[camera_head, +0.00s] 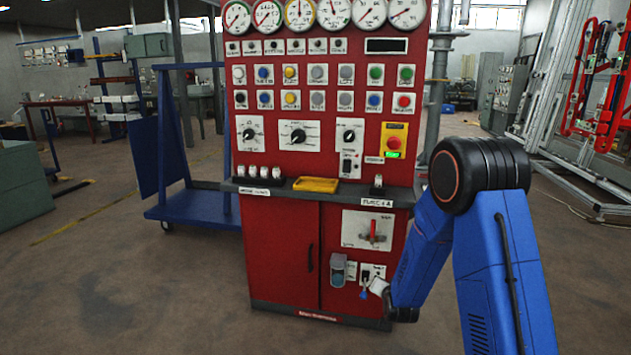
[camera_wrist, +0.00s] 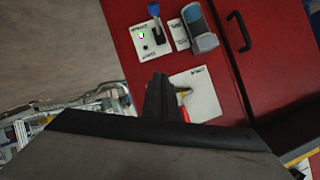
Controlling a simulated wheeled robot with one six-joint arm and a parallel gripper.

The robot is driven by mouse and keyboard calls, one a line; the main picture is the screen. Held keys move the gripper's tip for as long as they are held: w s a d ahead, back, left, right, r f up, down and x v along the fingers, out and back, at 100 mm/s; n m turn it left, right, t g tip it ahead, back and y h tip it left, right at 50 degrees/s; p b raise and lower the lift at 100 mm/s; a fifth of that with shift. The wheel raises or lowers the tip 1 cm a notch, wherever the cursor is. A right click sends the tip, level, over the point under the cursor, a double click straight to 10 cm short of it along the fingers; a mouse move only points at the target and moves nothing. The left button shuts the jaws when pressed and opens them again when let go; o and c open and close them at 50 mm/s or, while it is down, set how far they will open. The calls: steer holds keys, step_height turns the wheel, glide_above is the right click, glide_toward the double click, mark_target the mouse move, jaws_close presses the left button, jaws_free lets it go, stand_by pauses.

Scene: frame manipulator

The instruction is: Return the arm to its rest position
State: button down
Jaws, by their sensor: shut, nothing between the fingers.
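My blue arm (camera_head: 425,240) reaches down at the right of the head view, bent at a large black joint. Its lower end is in front of the lower right of the red cabinet. My gripper (camera_wrist: 161,80) shows dark in the wrist view, shut and empty. It overlaps a white plate (camera_wrist: 203,98) with a red-handled switch in that picture; I cannot tell how far off it is. The red switch handle (camera_head: 374,232) also shows in the head view, left of my arm. The gripper's fingertips are hard to make out in the head view.
The red cabinet (camera_head: 283,255) carries gauges, buttons and a projecting shelf (camera_head: 225,186). A blue-handled part (camera_wrist: 154,10) and a grey box (camera_wrist: 199,25) sit on its lower front. A blue wheeled frame (camera_head: 205,212) stands left. Floor in front is clear.

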steer(key=s+d+r+n+g, duration=0.2)
steer(key=s+r+n+g, duration=0.15)
steer(key=s+r, duration=1.55)
steer(key=s+d+r+n+g, duration=0.1)
steer(key=s+r+g, duration=0.1)
steer(key=s, duration=1.4)
steer(key=s+d+r+n+g, duration=0.1)
steer(key=s+r, duration=0.3)
steer(key=s, duration=1.2)
steer(key=shift+s+d+n+g, duration=0.35)
steer(key=shift+d+g, duration=0.15)
steer(key=shift+g, duration=0.35)
